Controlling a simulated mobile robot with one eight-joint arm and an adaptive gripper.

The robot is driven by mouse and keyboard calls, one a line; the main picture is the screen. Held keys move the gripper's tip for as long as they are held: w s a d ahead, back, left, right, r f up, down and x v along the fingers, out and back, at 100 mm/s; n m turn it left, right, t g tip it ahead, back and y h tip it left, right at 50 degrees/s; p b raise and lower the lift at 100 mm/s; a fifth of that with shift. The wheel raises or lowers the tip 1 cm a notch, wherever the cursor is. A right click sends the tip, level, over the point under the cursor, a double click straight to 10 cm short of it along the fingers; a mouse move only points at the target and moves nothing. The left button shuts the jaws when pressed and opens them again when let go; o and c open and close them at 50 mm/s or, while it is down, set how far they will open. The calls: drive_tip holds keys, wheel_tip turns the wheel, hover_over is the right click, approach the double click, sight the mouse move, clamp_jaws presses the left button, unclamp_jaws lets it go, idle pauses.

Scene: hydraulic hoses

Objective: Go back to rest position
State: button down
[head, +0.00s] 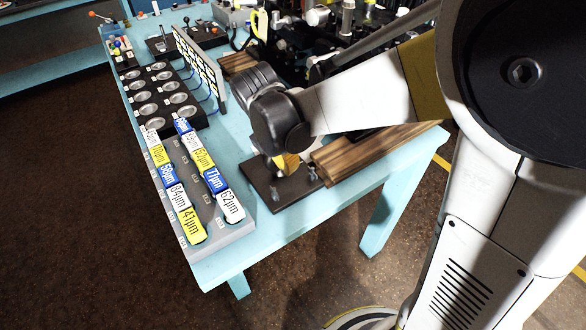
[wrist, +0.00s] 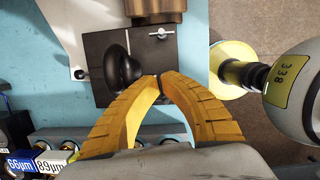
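My gripper (wrist: 159,77) has yellow curved fingers whose tips meet in the wrist view, with nothing visible between them. It hangs over a dark plate (wrist: 105,42) on the light blue table. A rounded black piece (wrist: 120,67) shows just left of the fingertips. In the head view my gripper (head: 287,163) is largely hidden behind my wrist, low over the same dark plate (head: 268,190) near the table's front edge. I cannot make out a hydraulic hose clearly.
Brown wooden blocks (head: 370,148) lie right of the plate. Small metal clamps (head: 313,172) sit on it. A grey rack (head: 205,235) of labelled filter cartridges (head: 190,225) stands left. A black tray of round cups (head: 172,98) is behind it. The back is crowded; floor left is clear.

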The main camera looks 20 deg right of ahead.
drive_tip(key=s+d+r+m+t+y+b, duration=0.1)
drive_tip(key=s+d+r+m+t, duration=0.1)
drive_tip(key=s+m, duration=0.4)
drive_tip(key=s+d+r+m+t+y+b, duration=0.1)
drive_tip(key=s+d+r+m+t, duration=0.2)
drive_tip(key=m, duration=1.3)
drive_tip(key=s+r+t, duration=0.1)
drive_tip(key=s+r, duration=0.2)
drive_tip(key=shift+s+d+m+y, duration=0.3)
drive_tip(key=shift+m, duration=0.1)
